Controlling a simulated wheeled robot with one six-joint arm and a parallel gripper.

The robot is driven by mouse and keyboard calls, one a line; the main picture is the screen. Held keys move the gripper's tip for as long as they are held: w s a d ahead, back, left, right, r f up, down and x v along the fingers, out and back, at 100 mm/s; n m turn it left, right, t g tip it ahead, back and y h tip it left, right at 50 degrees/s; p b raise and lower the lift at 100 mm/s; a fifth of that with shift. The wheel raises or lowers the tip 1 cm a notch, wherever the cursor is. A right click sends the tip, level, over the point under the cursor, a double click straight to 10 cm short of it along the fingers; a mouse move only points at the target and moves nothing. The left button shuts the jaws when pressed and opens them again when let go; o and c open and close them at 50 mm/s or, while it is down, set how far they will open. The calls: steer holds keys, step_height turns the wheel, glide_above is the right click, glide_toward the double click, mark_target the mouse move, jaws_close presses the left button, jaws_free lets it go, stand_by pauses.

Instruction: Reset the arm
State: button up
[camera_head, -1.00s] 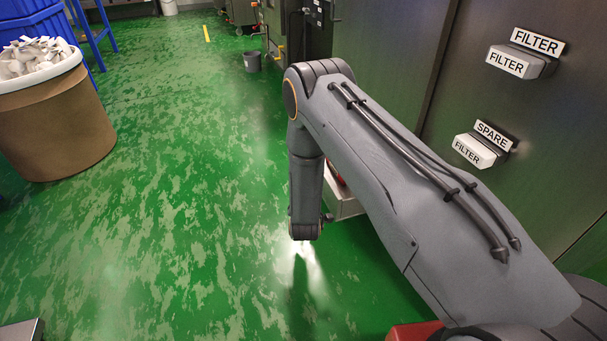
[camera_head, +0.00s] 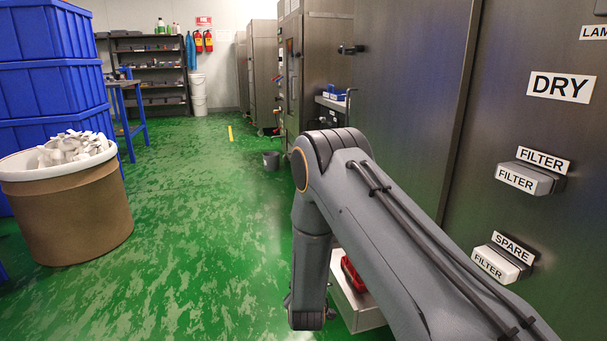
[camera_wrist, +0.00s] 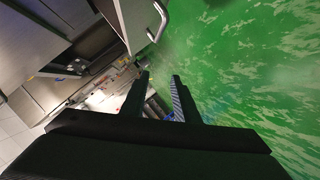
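My gripper (camera_wrist: 162,97) shows in the wrist view with its two black fingers apart and nothing between them. Beyond the fingers are the green floor and part of a metal machine. In the head view my arm reaches forward from the lower right, with its elbow up and its forearm hanging down over the floor. The gripper itself is hidden in the head view.
Metal cabinets with a DRY label (camera_head: 561,87) and FILTER boxes (camera_head: 524,178) line the right. A metal tray with a red item (camera_head: 353,273) is close beside my forearm. A brown drum (camera_head: 70,216) of white pieces stands left, by blue crates (camera_head: 52,75). Green floor (camera_head: 200,200) between is open.

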steer(key=s+a+r+m+g+y, duration=0.1)
steer(key=s+a+r+g, duration=0.3)
steer(key=s+r, duration=0.45)
steer(key=s+a+r+m+g+y, duration=0.1)
steer(key=s+a+r+g+y, duration=0.15)
steer(key=s+a+r, duration=0.6)
steer(key=s+d+r+m+g+h, duration=0.15)
steer(key=s+d+r, duration=0.25)
steer(key=s, duration=0.6)
steer(key=s+d+r+g, duration=0.3)
steer(key=s+d+r, duration=0.15)
steer(key=s, duration=0.65)
steer(key=s+d+r+m+g+h, duration=0.1)
steer(key=s+d+r+g, duration=0.3)
steer(key=s, duration=0.6)
steer(key=d+r+m+p, duration=0.2)
steer(key=d+r+p, duration=0.7)
steer(key=r+p, duration=0.4)
steer(key=d+r+m+t+h+p, duration=0.1)
steer(key=d+r+m+p, duration=0.2)
steer(key=d+r+p, duration=0.7)
step_height(320, 180, up, 4)
steer(key=p, duration=1.1)
steer(key=shift+d+f, duration=0.15)
